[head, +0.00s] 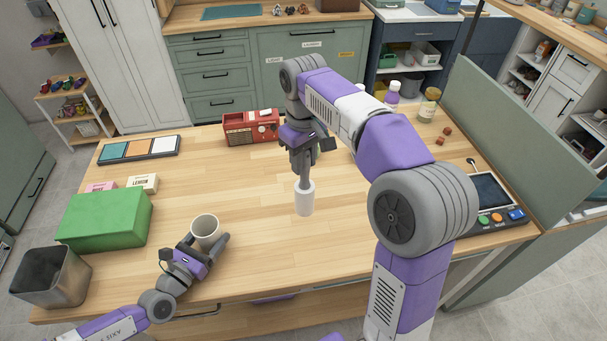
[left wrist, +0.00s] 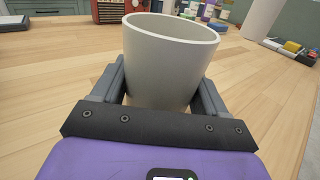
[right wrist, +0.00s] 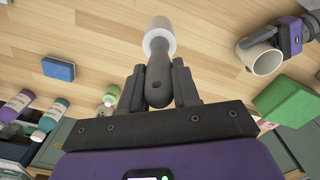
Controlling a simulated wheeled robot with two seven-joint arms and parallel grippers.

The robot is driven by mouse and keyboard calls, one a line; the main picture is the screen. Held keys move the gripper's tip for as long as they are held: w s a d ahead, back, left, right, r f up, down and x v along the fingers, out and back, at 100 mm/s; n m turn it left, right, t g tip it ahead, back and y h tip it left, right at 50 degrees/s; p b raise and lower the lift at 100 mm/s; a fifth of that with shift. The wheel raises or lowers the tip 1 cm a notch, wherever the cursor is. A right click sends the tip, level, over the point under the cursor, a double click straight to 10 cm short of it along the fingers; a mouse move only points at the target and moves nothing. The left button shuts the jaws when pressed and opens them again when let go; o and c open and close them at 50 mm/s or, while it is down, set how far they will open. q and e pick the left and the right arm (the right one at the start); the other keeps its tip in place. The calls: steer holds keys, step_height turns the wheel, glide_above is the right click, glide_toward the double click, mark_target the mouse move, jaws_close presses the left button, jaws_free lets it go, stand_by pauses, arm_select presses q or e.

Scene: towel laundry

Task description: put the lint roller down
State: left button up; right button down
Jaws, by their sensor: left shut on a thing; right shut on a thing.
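The lint roller has a white roll (head: 304,199) and a dark grey handle. My right gripper (head: 303,172) is shut on the handle, with the roll hanging below it over the middle of the table (head: 262,240). In the right wrist view the roll (right wrist: 159,40) points away from the fingers, and the handle (right wrist: 159,82) lies between them. I cannot tell whether the roll touches the table. My left gripper (head: 207,247) is shut on a pale grey cup (head: 205,228), which looks upright at the front left; the cup (left wrist: 170,62) sits between its fingers in the left wrist view.
A green box (head: 105,220) and a dark bin (head: 52,276) are at the left. A control panel (head: 490,205) is at the right. Bare wood surrounds the roll.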

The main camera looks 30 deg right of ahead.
mark_target(304, 181)
steer(key=shift+s+r, duration=0.1)
steer(key=shift+r, duration=1.4)
step_height(304, 181, down, 10)
steer(key=shift+f, duration=0.15)
steer(key=c, duration=0.8)
jaws_free()
step_height(304, 181, up, 12)
steer(key=shift+r, duration=0.15)
arm_select(q)
steer(key=o, duration=1.1)
